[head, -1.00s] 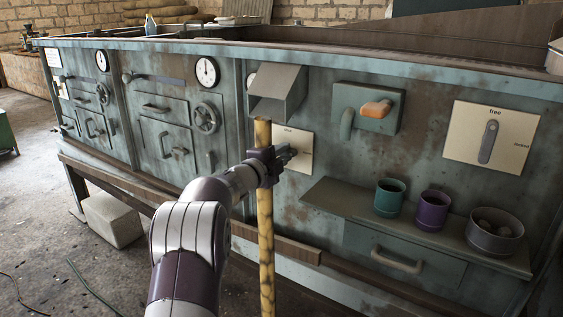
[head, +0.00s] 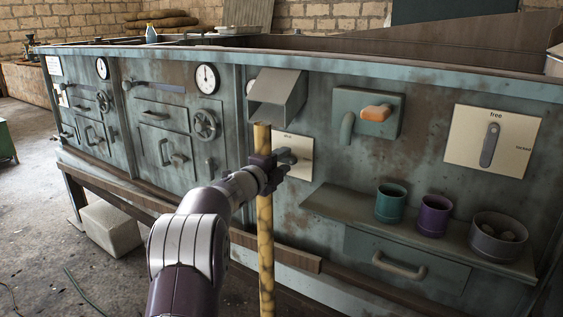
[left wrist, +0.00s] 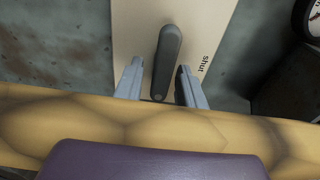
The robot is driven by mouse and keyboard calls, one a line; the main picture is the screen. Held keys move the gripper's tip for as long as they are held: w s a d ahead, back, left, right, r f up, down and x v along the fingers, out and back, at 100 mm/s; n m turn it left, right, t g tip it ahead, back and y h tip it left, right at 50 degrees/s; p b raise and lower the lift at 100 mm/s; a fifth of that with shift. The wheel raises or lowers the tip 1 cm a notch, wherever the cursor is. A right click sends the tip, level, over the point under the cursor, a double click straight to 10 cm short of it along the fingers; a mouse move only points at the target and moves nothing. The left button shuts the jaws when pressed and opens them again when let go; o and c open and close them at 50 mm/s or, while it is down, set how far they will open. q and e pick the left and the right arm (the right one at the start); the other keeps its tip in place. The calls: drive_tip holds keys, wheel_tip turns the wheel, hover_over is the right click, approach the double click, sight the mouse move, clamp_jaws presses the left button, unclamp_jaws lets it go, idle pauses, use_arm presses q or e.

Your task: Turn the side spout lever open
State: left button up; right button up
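The side spout lever is a dark grey handle (left wrist: 168,58) on a beige plate (left wrist: 133,20) marked "shut" in the left wrist view. In the head view the plate (head: 304,166) is partly hidden behind my left gripper (head: 289,163). My left gripper (left wrist: 158,88) is open, with one finger on each side of the lever's rounded end. Small gaps show between the fingers and the lever. The grey box-shaped spout (head: 278,93) is above the plate. My right gripper is not in view.
A yellow mottled upright pole (head: 265,240) stands close to my left gripper and crosses the left wrist view (left wrist: 90,122). To the right, a shelf (head: 335,203) carries a teal cup (head: 390,203), a purple cup (head: 434,215) and a grey bowl (head: 497,238).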

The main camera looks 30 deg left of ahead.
use_arm(q)
drive_tip(key=s+a+p, duration=0.1)
drive_tip(key=s+p, duration=0.1)
drive_tip(key=s, duration=1)
drive_tip(key=shift+s, duration=0.35)
